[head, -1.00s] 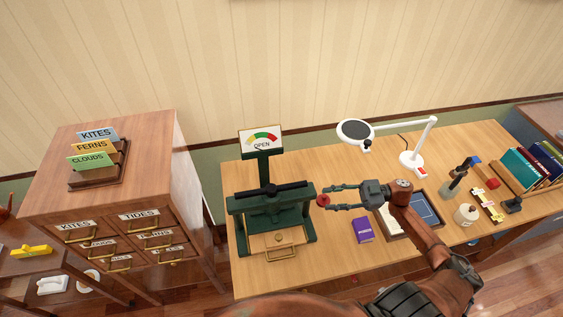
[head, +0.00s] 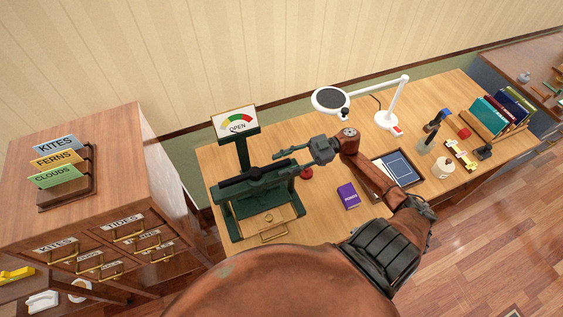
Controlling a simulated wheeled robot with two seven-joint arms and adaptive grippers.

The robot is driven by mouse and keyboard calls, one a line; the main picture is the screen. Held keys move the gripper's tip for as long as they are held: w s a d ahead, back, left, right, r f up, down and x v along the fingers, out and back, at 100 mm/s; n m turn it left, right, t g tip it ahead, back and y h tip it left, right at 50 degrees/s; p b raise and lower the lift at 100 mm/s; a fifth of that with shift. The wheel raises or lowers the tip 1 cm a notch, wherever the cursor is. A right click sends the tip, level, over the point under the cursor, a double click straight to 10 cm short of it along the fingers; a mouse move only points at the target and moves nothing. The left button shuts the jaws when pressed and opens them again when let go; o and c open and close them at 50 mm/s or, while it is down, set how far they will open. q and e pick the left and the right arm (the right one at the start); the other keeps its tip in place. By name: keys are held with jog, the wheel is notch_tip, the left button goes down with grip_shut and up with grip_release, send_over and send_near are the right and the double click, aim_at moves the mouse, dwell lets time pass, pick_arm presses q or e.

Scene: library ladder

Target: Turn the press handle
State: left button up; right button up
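The dark green press (head: 246,203) stands at the left end of the wooden desk. A dark bar (head: 245,183) lies across its top, and a red knob (head: 306,173) sits at its right side. My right gripper (head: 284,160) is at the right end of the bar, above the knob, fingers pointing left. Its fingers look spread; the lower one is hard to separate from the press. I cannot tell whether it touches the bar. My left gripper is out of view.
A purple book (head: 348,195) and a framed tray (head: 400,167) lie right of the press. A white magnifier lamp (head: 389,118) stands behind. A wooden card cabinet (head: 110,190) is at the left. Bottles, tools and a book rack (head: 497,122) fill the desk's right end.

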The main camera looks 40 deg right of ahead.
jog(key=shift+a, duration=0.4)
jog(key=shift+c, duration=0.2)
grip_shut()
dwell(0.3)
